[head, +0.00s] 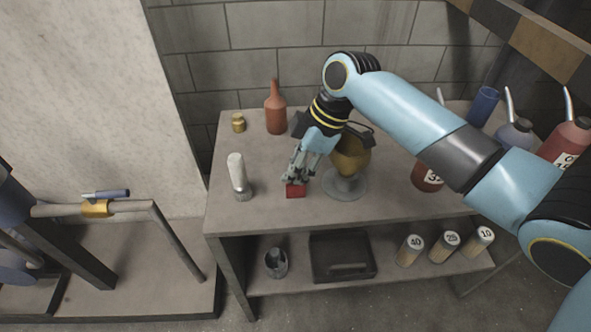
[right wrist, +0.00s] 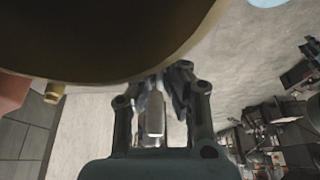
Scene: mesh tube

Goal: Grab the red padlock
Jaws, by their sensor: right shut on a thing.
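The red padlock (head: 295,190) is on the table top in the head view, low at the tips of my right gripper (head: 297,175). My right gripper points down and is shut on the padlock; the fingers hide its upper part. In the right wrist view the fingers of my right gripper (right wrist: 160,85) show with a pale grey piece between them; I cannot tell there what it is, and no red shows between the fingers. My left gripper is not in view.
A brass-coloured round object on a grey base (head: 346,187) stands close right of the gripper. A white-topped shaker (head: 237,172) stands to the left, a brown bottle (head: 276,110) behind. Numbered cylinders (head: 410,250) and a dark case (head: 342,258) are on the lower shelf.

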